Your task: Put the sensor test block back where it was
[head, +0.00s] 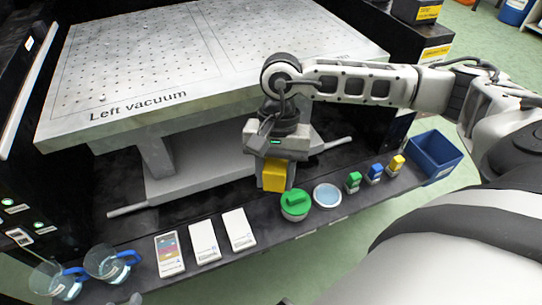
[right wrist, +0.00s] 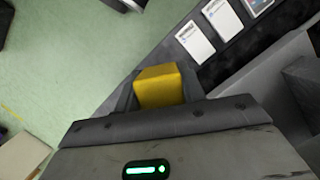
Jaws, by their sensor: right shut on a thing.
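My right gripper (head: 277,160) is shut on a yellow block, taken as the sensor test block (head: 275,177). The block hangs below the gripper, over the dark shelf and just left of a green-lidded round container (head: 295,204). In the right wrist view the yellow block (right wrist: 158,86) sits between the dark fingers of the right gripper (right wrist: 157,92). I cannot tell whether the block touches the shelf. My left gripper is not in view.
The dark shelf (head: 262,226) holds white cards (head: 239,230), a colour-striped card (head: 169,253), blue-handled glass jugs (head: 108,263), a pale blue dish (head: 327,195), and small green, blue and yellow bottles (head: 374,173). A blue bin (head: 435,157) stands right; the perforated metal table (head: 200,55) is behind.

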